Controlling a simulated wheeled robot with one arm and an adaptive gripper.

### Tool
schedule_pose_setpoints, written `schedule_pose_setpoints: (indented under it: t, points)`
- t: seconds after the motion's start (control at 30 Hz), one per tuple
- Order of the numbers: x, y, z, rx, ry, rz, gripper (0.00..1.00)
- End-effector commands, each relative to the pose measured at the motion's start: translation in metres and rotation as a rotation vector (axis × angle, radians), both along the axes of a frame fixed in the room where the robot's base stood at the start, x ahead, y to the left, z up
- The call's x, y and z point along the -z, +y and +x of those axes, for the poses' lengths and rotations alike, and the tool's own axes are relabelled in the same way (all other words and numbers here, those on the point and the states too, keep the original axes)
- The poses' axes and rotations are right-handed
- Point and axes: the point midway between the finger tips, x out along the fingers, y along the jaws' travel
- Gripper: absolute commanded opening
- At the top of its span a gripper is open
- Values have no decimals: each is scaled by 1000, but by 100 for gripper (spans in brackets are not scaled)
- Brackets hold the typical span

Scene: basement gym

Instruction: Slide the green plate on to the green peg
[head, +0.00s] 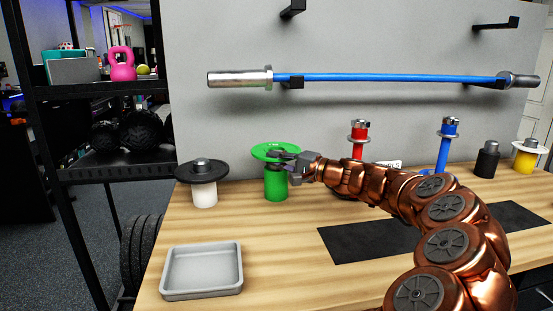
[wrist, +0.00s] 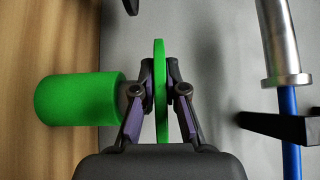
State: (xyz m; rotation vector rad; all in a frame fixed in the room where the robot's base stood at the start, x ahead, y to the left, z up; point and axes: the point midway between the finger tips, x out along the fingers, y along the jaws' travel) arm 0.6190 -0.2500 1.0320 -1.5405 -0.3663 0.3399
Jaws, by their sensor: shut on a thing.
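The green plate (head: 268,149) is level above the green peg (head: 276,186), near the back of the bench. My gripper (head: 288,156) reaches in from the right and is shut on the plate's near rim. In the wrist view the plate (wrist: 161,70) shows edge-on between the two fingers (wrist: 161,92), and the peg (wrist: 75,99) lies to its left. A gap shows between the plate and the peg's wide green body. My fingers partly cover the space between them, so I cannot tell whether the peg's post is in the plate's hole.
A white peg with a black plate (head: 202,170) stands to the left. Red (head: 358,137), blue (head: 444,145), black (head: 487,160) and yellow (head: 525,156) stands are to the right. A grey tray (head: 202,270) sits in front. A blue bar (head: 390,78) hangs on the wall.

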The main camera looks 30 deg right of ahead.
Motion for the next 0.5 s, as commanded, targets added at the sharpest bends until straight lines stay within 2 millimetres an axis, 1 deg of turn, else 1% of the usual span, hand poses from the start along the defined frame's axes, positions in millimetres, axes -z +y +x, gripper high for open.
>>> schedule_pose_setpoints:
  t: [0.33,0.5]
  points:
    - [-1,1,0,-1,-4,-1,0]
    - [3,0,0,0,-3,0,0]
